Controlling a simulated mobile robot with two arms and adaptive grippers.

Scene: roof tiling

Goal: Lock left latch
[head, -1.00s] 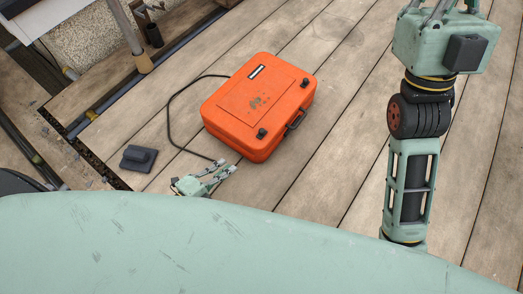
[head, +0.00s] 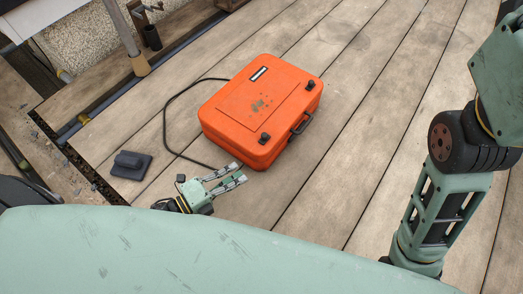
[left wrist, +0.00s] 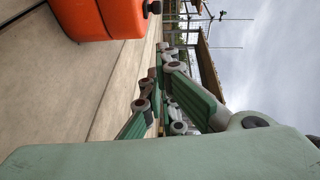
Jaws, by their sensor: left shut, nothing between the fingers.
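The orange case (head: 240,112) lies closed on the planks, with a dark handle (head: 301,124) on its lower right side. One dark latch (head: 265,139) is at its near corner and another (head: 309,84) is farther up the same side. I cannot tell whether either is locked. My left gripper (head: 241,173) is shut and empty, just below the near corner and the near latch, apparently apart from the case. In the left wrist view, the fingers (left wrist: 170,85) point up past the case (left wrist: 105,18), whose dark fitting (left wrist: 152,7) shows at the top edge. My right gripper is out of view.
A black cable (head: 168,112) curves along the case's left side. A small dark block (head: 130,164) lies on the planks to the left. A post with a wooden foot (head: 136,65) stands at the upper left. The planks right of the case are clear.

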